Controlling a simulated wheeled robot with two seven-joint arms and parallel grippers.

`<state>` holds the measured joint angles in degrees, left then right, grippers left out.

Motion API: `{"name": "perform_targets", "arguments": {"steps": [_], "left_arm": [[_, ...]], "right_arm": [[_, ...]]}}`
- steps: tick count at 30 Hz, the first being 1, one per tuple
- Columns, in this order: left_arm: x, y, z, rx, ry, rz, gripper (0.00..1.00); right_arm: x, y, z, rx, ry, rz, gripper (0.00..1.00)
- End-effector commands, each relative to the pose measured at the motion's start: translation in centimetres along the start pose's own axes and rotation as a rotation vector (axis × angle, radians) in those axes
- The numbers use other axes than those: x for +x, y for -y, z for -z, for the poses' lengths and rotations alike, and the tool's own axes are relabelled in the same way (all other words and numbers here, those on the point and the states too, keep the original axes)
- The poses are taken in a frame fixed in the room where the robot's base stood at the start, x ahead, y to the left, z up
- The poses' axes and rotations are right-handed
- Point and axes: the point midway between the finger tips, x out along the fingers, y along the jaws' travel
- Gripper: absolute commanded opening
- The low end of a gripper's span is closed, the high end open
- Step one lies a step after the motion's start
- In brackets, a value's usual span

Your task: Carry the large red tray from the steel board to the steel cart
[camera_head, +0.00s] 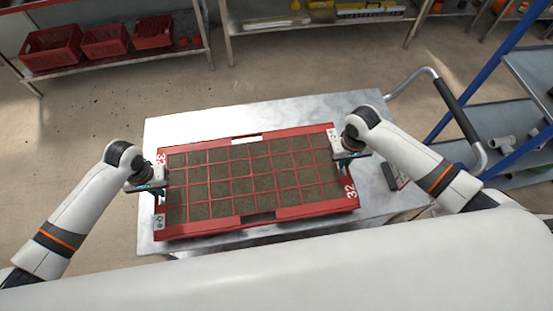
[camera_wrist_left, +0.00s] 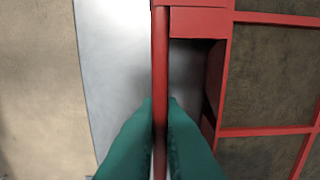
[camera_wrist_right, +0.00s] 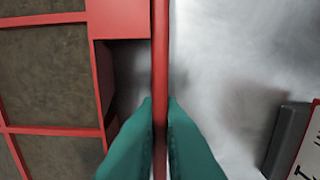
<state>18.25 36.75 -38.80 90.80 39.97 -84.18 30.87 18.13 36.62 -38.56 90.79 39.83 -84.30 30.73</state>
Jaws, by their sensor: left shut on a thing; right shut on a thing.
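The large red tray (camera_head: 290,213), with a grid of soil-filled cells, is over the steel cart (camera_head: 180,128) in the head view. Whether it rests on the cart top or hangs just above it I cannot tell. My left gripper (camera_head: 158,186) is shut on the tray's left rim; in the left wrist view its teal fingers (camera_wrist_left: 160,130) pinch the red rim (camera_wrist_left: 160,60). My right gripper (camera_head: 345,155) is shut on the right rim; in the right wrist view its teal fingers (camera_wrist_right: 160,130) pinch that rim (camera_wrist_right: 160,50). The steel board is not clearly identifiable.
The cart's push handle (camera_head: 460,110) stands at the right. A dark block with a white label (camera_head: 393,178) lies on the cart right of the tray. A blue-framed shelf (camera_head: 515,110) is further right. Shelves with red crates (camera_head: 105,42) stand at the back left.

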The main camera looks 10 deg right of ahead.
Motion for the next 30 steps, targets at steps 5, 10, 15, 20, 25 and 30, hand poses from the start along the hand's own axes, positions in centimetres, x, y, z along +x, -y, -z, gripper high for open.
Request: {"name": "perform_targets", "arguments": {"steps": [5, 10, 15, 20, 25, 30], "left_arm": [[0.2, 0.0, 0.0, -0.001, -0.001, -0.001, 0.27], [0.2, 0.0, 0.0, 0.0, 0.0, -0.001, 0.29], [0.0, 0.0, 0.0, 0.0, 0.0, 0.0, 0.29], [-2.0, 0.0, -0.1, 0.001, 0.003, 0.001, 0.29], [-5.6, 0.0, -0.1, 0.001, 0.004, 0.0, 0.29], [-9.0, 0.0, -0.1, 0.0, 0.004, -0.001, 0.29]], "right_arm": [[0.2, 0.0, 0.0, 0.0, 0.0, 0.001, 0.27], [0.2, 0.0, 0.0, 0.0, 0.0, 0.0, 0.29], [0.2, 0.0, 0.0, 0.0, 0.0, 0.0, 0.29], [0.2, 0.0, 0.0, 0.0, 0.0, 0.0, 0.29], [0.2, 0.0, 0.0, 0.0, 0.0, 0.0, 0.29], [0.2, 0.0, 0.0, 0.0, 0.0, 0.0, 0.29]]}}
